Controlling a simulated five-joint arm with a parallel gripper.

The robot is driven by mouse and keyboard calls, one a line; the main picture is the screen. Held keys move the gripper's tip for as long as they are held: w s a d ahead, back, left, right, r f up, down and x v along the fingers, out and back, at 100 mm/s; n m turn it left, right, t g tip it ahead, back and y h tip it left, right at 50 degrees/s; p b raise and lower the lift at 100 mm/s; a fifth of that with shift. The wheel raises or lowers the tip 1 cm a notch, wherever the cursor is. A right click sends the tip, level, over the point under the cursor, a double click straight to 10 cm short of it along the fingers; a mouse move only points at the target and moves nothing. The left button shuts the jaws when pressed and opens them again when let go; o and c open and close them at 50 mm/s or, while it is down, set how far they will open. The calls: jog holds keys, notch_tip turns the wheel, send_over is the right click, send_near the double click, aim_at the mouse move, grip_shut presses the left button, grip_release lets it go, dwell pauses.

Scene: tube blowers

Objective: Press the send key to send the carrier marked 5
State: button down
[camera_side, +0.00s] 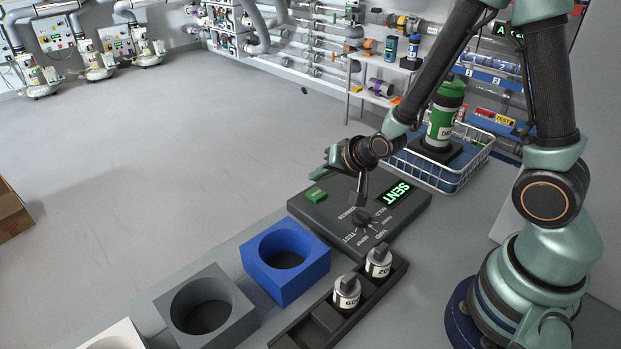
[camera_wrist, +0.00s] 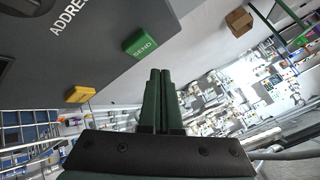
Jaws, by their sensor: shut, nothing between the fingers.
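The green send key (camera_side: 316,193) sits at the left edge of a dark grey console (camera_side: 410,220). It also shows in the wrist view, lettered SEND (camera_wrist: 141,44). The console's display (camera_side: 395,193) reads SENT in green. My gripper (camera_side: 328,176) is above the console's far left part, near the send key. In the wrist view its two green fingers (camera_wrist: 161,74) are together and empty, and the key shows beyond their tips, apart from them in the picture. A green-and-white carrier (camera_side: 441,128) stands in a wire basket; I cannot read a 5 on it.
A selector knob (camera_side: 366,222) is on the console. A yellow key (camera_wrist: 79,94) shows in the wrist view. A blue holder (camera_side: 305,272) and a grey holder (camera_side: 235,305) have round openings. Weights marked 60 (camera_side: 346,292) and 20 (camera_side: 378,262) sit in a dark rack. Wire basket (camera_side: 470,165) stands behind.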

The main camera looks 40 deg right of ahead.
aim_at(319, 197)
jog(key=shift+r, duration=1.7)
jog(key=s+r+n+g, duration=0.3)
jog(key=s+r+n, duration=0.5)
jog(key=s+r, duration=0.6)
jog(key=shift+s+d+g, duration=0.15)
jog(key=shift+d+g, duration=0.05)
jog(key=shift+g, duration=0.1)
dwell(1.2)
